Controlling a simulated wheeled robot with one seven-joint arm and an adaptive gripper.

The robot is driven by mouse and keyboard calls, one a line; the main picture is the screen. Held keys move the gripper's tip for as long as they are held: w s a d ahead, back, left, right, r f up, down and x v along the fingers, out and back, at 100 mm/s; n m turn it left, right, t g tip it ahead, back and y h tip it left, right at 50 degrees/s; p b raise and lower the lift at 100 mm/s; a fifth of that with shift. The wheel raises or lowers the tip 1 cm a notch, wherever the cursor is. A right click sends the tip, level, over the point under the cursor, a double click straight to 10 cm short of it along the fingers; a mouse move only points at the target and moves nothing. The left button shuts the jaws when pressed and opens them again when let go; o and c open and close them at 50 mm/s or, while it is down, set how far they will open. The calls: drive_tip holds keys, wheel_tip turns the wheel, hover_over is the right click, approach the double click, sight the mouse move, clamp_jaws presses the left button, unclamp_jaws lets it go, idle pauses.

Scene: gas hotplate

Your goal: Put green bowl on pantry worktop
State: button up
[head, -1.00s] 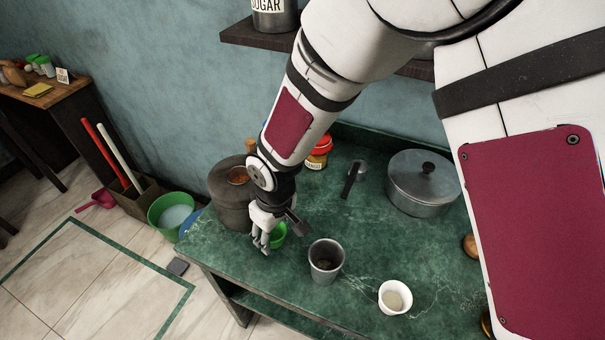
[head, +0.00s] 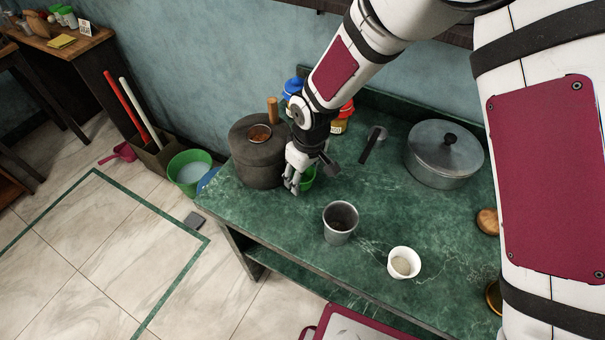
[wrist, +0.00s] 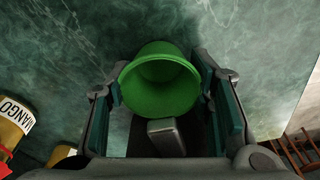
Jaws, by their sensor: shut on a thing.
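The small green bowl (wrist: 160,88) sits between the two fingers in the wrist view, its open side showing. In the head view the bowl (head: 308,177) is partly hidden by my gripper (head: 297,184). My gripper, also in the wrist view (wrist: 162,80), is shut on the bowl, with a finger at each side. Both are over the left part of a green marble worktop (head: 290,218), near the dark grey pot. I cannot tell whether the bowl touches the worktop or is slightly above it. A wooden table (head: 75,48) stands at far left.
A dark pot (head: 258,165) stands left of my gripper. A metal cup (head: 340,225), a white cup (head: 404,264) and a lidded pan (head: 445,160) stand on the worktop. A green bucket (head: 188,180) is on the floor. Floor at left is mostly clear.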

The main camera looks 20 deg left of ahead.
sight(307, 176)
drive_tip(key=o, duration=1)
drive_tip(key=shift+f, duration=0.1)
drive_tip(key=shift+c, duration=0.2)
wheel_tip(307, 176, up, 12)
drive_tip(key=d, duration=0.1)
drive_tip(key=shift+s+d, duration=0.2)
